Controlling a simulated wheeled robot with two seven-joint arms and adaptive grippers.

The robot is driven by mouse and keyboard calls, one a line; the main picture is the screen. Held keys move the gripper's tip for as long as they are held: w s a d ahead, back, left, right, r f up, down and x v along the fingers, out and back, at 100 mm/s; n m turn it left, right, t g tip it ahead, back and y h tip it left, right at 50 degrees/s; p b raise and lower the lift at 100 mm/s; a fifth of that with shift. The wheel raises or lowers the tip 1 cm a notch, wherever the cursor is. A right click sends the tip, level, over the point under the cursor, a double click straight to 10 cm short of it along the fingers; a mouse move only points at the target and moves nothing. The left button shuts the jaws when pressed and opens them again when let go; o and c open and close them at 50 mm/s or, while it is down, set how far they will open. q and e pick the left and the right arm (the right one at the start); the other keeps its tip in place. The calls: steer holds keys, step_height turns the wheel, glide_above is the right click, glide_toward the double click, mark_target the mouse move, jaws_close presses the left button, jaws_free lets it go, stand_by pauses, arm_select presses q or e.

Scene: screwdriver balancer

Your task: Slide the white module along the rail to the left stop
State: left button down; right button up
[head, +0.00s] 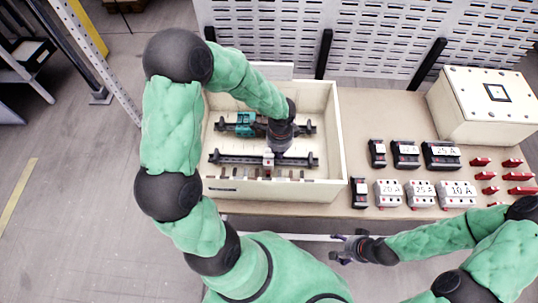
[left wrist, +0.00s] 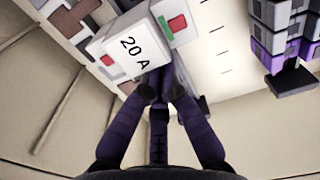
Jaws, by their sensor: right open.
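The white module (head: 268,160) sits on the front black rail (head: 230,159) inside the beige box, near the rail's middle. The left wrist view shows its "20 A" face (left wrist: 130,48) close up. My left gripper (head: 277,143) reaches down into the box at the module. In the left wrist view its purple fingers (left wrist: 160,90) are drawn together, with their tips right by the module's lower edge; they do not straddle it. Contact is hard to make out. The left end of the rail is clear. My right gripper (head: 347,250) is open and empty in front of the table.
A rear rail carries a teal module (head: 245,122). The beige box's walls (head: 343,130) surround both rails. Several breakers (head: 390,192) and red parts (head: 521,177) lie on the table (head: 385,112) to the right. A cream enclosure (head: 490,105) stands at the back right.

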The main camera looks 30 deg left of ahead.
arm_select(q)
steer(key=shift+s+a, duration=0.1)
steer(key=shift+a, duration=0.1)
stand_by(0.5)
steer(key=shift+s+a+p, duration=0.25)
steer(key=shift+s+a, duration=0.45)
steer(key=shift+a, duration=0.4)
steer(key=shift+s+a+p, duration=0.3)
steer(key=shift+s+a, duration=0.35)
steer(key=shift+a, duration=0.45)
steer(key=shift+s+a+p, duration=0.25)
steer(key=shift+s+a, duration=0.45)
steer(key=shift+a, duration=0.4)
steer(key=shift+s+a+p, duration=0.25)
steer(key=shift+s+a, duration=0.2)
steer(key=shift+a, duration=0.25)
steer(key=shift+s+a+p, duration=0.25)
steer(key=shift+s+a, duration=0.15)
steer(key=shift+a, duration=0.35)
steer(key=shift+s+a+p, duration=0.25)
steer(key=shift+s+a, duration=0.2)
steer(key=shift+a, duration=0.25)
steer(key=shift+s+a+p, duration=0.4)
steer(key=shift+s+a, duration=0.05)
steer(key=shift+a, duration=0.3)
stand_by(1.1)
